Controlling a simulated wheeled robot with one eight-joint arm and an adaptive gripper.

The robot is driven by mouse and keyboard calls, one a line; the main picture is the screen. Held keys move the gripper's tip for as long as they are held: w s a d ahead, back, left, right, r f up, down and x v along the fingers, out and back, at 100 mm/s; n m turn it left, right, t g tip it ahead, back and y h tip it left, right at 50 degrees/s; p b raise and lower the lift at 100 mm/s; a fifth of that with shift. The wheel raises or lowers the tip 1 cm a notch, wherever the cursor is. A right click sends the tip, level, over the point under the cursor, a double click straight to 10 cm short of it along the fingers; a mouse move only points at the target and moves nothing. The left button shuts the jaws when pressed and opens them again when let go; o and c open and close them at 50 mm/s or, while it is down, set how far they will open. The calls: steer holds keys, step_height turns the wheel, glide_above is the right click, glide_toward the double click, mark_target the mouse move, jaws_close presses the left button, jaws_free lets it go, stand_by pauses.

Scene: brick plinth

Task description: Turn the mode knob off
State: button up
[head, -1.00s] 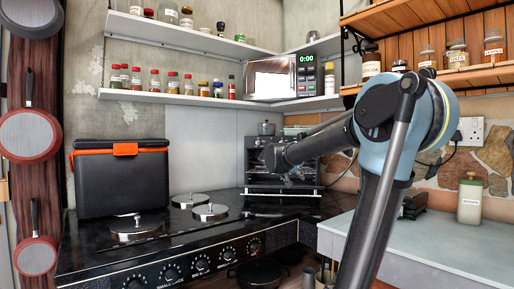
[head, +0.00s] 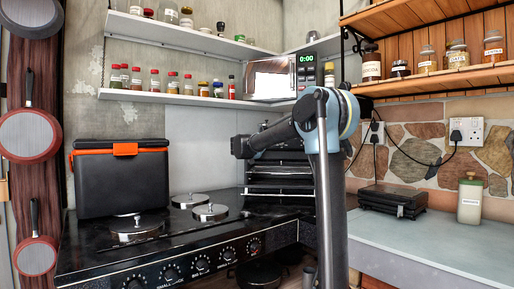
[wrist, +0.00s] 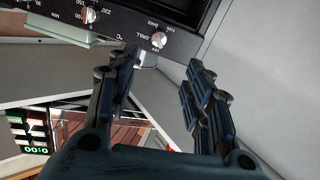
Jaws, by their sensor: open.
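The mode knob (wrist: 158,40) is a small round pale knob on the oven's dark front panel, upside down in the wrist view. Lettering including GRILL and OFF surrounds it; its exact setting is too small to tell. My gripper (wrist: 163,62) is open and empty. Its two dark fingers point toward the panel, with the knob between their tips in the picture; no contact is visible. The small black oven (head: 278,180) stands on the back corner counter in the head view. My arm hides its right side and the knob there, and the gripper is not clear.
A second dial (wrist: 87,15) with numbers sits beside the knob. A grey item and a greenish item lie by the oven's top edge. A microwave (head: 271,79) is on the shelf above. The right counter's front is clear.

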steer(key=x, duration=1.5)
steer(key=shift+s, duration=0.1)
steer(key=c, duration=1.1)
